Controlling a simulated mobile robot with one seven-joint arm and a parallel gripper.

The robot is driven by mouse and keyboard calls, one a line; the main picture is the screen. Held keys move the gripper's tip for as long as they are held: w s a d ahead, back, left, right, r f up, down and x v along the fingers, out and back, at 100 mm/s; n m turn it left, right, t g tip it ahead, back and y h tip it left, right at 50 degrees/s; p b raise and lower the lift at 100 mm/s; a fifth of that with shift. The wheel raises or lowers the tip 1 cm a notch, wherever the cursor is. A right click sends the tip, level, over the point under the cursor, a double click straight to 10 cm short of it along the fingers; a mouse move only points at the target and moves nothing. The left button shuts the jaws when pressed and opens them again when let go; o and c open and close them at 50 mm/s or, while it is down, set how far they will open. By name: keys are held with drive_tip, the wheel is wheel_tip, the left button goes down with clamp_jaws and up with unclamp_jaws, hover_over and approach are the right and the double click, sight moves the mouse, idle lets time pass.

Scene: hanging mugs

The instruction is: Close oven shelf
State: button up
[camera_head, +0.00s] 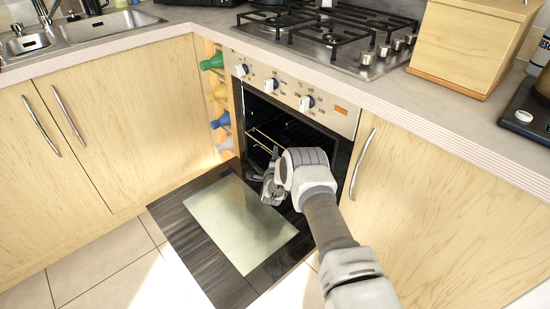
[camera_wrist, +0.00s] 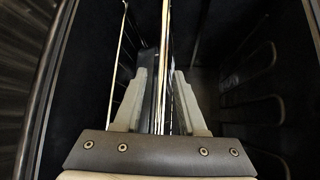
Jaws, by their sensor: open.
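The oven (camera_head: 290,125) is open, with its door (camera_head: 180,237) folded down flat in front of it. The oven shelf (camera_head: 264,138) is a thin metal wire rack, seen in part inside the dark cavity. My gripper (camera_head: 268,178) is at the oven opening, above the inner end of the door. In the wrist view the shelf (camera_wrist: 166,40) is seen nearly edge-on as bright bars running between the two fingers of my gripper (camera_wrist: 160,74). The fingers are apart, one on each side of the bars. I cannot tell whether they touch the shelf.
The lowered door lies over the tiled floor. Side rails (camera_wrist: 262,70) line the oven wall. Cabinet doors (camera_head: 430,215) flank the oven, with a narrow bottle rack (camera_head: 216,95) on its left. A gas hob (camera_head: 330,40) is set in the counter above.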

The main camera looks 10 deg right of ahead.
drive_tip(key=shift+x, duration=0.75)
clamp_jaws()
idle(1.0)
